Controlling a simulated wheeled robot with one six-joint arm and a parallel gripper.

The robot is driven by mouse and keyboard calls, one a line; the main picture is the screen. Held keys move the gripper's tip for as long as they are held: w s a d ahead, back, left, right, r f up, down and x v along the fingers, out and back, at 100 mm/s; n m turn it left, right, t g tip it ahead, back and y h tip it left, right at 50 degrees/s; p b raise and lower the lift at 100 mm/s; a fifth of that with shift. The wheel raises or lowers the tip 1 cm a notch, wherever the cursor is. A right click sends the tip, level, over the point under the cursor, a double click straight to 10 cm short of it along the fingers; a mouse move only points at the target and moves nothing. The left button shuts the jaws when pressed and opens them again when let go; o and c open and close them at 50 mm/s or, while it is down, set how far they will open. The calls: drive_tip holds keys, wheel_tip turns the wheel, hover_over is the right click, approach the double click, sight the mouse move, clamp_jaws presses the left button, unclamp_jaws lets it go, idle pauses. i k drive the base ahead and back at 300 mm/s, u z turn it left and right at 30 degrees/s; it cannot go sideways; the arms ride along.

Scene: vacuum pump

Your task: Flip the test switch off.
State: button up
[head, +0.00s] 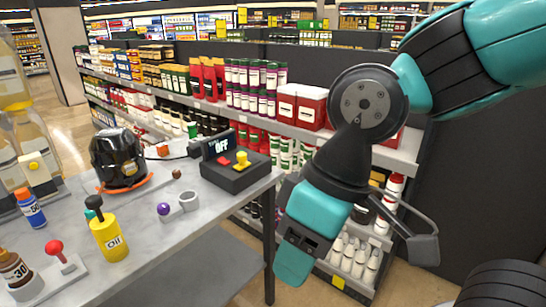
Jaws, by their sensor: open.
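A black switch box (237,176) sits at the right end of the grey table. Its small upright display (218,146) reads "OFF", with small text above it too small to read. A yellow knob (241,159) and a red piece (223,161) are on its top. I cannot tell which of them is the test switch, or its exact position. My gripper (357,256) is to the right of the box, beyond the table's edge.
The table (170,240) also holds a black pump-like device (119,157), a yellow oil bottle (108,236), a red-knobbed lever (57,250), a purple ball (164,209) and small bottles at left. Stocked shelves (290,130) stand behind. Floor shows right of the table.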

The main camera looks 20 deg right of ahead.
sight(223, 162)
drive_tip(key=z, duration=0.45)
drive_tip(key=i, duration=1.2)
drive_tip(key=u, duration=0.7)
